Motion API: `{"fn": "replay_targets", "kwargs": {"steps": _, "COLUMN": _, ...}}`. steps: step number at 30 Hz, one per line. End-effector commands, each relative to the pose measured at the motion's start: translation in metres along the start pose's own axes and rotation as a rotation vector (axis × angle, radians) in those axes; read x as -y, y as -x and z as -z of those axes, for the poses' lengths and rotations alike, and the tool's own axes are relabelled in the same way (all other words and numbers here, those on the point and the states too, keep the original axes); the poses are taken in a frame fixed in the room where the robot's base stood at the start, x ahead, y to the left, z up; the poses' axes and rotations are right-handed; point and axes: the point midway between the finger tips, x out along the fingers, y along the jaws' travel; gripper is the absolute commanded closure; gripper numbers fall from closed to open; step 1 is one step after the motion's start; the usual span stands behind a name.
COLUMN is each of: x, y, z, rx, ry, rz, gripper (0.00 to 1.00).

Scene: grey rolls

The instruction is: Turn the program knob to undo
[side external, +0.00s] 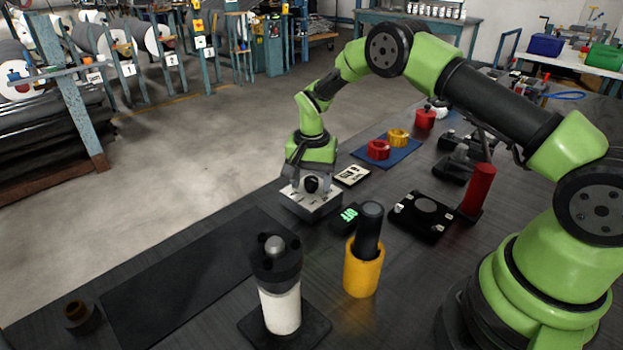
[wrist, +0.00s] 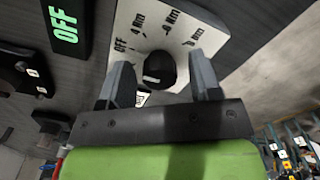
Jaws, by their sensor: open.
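The program knob (wrist: 159,70) is a round black knob with a white mark on it. It sits on a pale box (wrist: 212,30) with printed labels around it, among them OFF and several "min" marks. The knob also shows in the side view (side external: 311,184), on top of the box (side external: 322,205). My gripper (wrist: 160,75) is open, with one finger on each side of the knob and a visible gap on both sides. In the side view my gripper (side external: 312,178) points down over the box. No undo label is readable.
A black display (wrist: 68,25) reads OFF in green beside the box; it also shows in the side view (side external: 347,217). A yellow cup (side external: 361,275) with a black cylinder and a white bottle (side external: 281,310) stand nearer. The dark mat (side external: 185,280) is clear.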

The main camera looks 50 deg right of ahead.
Motion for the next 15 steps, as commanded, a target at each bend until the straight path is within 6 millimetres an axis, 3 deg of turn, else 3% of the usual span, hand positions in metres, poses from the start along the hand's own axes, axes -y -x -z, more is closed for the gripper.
{"fn": "replay_targets", "kwargs": {"steps": 5, "x": 0.0001, "y": 0.0000, "z": 0.0000, "rx": 0.000, "ry": 0.000, "rz": 0.000, "gripper": 0.42}}
{"fn": "replay_targets", "kwargs": {"steps": 12, "x": 0.0001, "y": 0.0003, "z": 0.0000, "rx": 0.000, "ry": 0.000, "rz": 0.000, "gripper": 0.91}}
{"fn": "replay_targets", "kwargs": {"steps": 15, "x": 0.0001, "y": 0.0004, "z": 0.0000, "rx": 0.000, "ry": 0.001, "rz": 0.001, "gripper": 0.91}}
